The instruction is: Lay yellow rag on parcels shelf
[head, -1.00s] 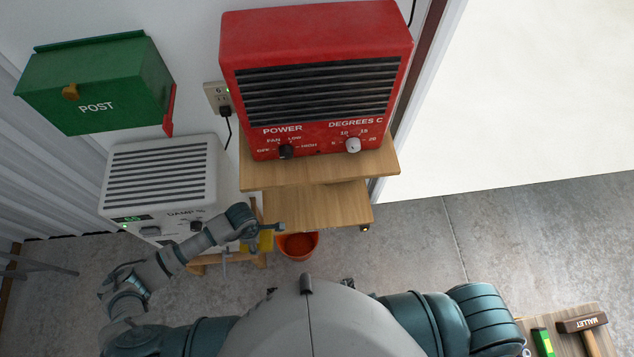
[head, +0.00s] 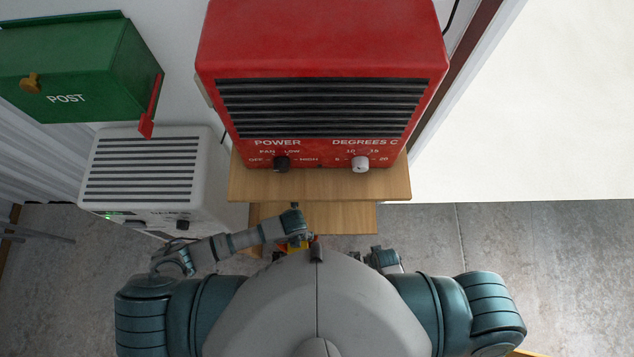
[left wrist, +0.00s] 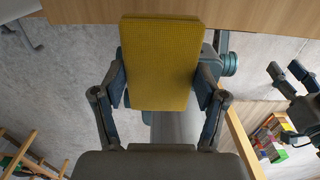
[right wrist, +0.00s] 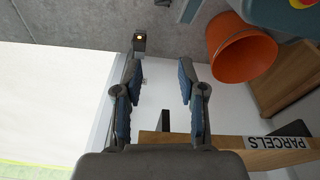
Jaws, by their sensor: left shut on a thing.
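The yellow rag (left wrist: 160,60) is a flat, folded textured pad. My left gripper (head: 297,240) is shut on it, with one finger at each side edge in the left wrist view. A white PARCELS label (right wrist: 275,142) sits on a wooden edge (right wrist: 235,142) in the right wrist view. The stand's lower board (head: 340,218) lies just beyond my left gripper; I cannot tell whether it bears that label. My right gripper (right wrist: 157,75) is open and empty.
A red heater (head: 320,110) stands on the upper board (head: 320,185), overhanging the lower one. A white dehumidifier (head: 150,170) and green post box (head: 75,70) are at left. An orange bucket (right wrist: 240,48) shows in the right wrist view. Floor right of the stand is clear.

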